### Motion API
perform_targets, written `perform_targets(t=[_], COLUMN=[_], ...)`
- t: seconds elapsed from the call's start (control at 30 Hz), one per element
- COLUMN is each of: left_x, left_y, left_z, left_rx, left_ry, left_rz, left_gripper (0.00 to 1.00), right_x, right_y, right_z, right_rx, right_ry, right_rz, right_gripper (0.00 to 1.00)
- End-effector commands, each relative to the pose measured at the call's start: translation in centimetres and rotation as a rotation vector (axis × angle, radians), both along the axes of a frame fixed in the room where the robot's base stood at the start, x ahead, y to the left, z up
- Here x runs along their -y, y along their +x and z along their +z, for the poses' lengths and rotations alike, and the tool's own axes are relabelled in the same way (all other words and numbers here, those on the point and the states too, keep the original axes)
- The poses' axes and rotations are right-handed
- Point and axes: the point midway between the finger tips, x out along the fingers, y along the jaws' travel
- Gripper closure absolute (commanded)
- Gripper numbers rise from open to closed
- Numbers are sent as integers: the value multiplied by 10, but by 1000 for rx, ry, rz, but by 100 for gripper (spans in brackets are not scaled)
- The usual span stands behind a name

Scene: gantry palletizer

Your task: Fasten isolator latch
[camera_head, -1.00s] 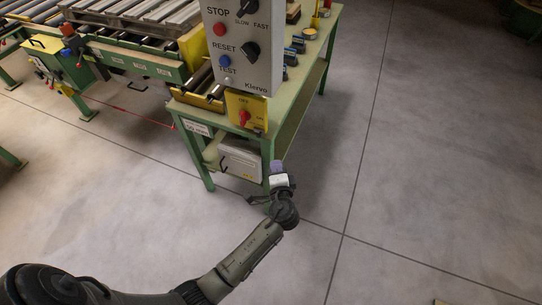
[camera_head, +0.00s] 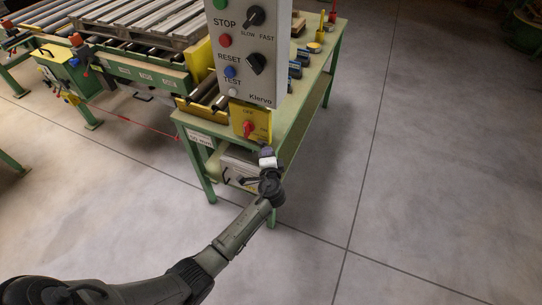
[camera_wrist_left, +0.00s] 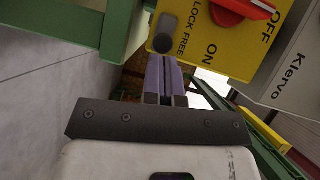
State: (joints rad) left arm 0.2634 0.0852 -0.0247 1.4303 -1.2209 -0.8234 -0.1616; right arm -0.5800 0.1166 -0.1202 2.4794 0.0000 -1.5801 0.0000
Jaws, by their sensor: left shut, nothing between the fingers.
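The isolator is a yellow box (camera_head: 238,116) with a red rotary handle (camera_head: 248,130) on the table's near corner, below the control panel. The left wrist view shows its yellow face (camera_wrist_left: 238,52) close up, with OFF, ON and LOCK FREE lettering and part of the red handle (camera_wrist_left: 246,7). A small grey rounded latch piece (camera_wrist_left: 167,32) sits at the face's edge beside LOCK FREE. My left gripper (camera_head: 266,150) is shut and empty just below the isolator. Its purple fingertips (camera_wrist_left: 165,64) point at the grey piece; whether they touch it I cannot tell. My right gripper is not in view.
The grey control panel (camera_head: 243,50) stands directly above the isolator. The green table (camera_head: 296,103) extends behind, with a pale box (camera_head: 240,160) under its top. A roller conveyor (camera_head: 150,76) is at upper left.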

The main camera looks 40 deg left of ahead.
Motion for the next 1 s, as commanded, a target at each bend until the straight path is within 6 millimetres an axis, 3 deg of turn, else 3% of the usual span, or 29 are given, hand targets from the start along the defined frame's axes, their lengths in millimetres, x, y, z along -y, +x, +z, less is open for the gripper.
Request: perform_targets(t=[0.37,0.67,1.0], left_x=[-2,-34,-33], left_y=[-1,-9,-9], left_z=[0,0,0], left_rx=[0,-1,0], left_ry=[0,1,0], left_rz=[0,0,0], left_gripper=[100,100,100], right_x=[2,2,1], right_y=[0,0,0], right_z=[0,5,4], right_rx=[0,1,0], right_ry=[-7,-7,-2], right_rz=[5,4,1], right_gripper=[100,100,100])
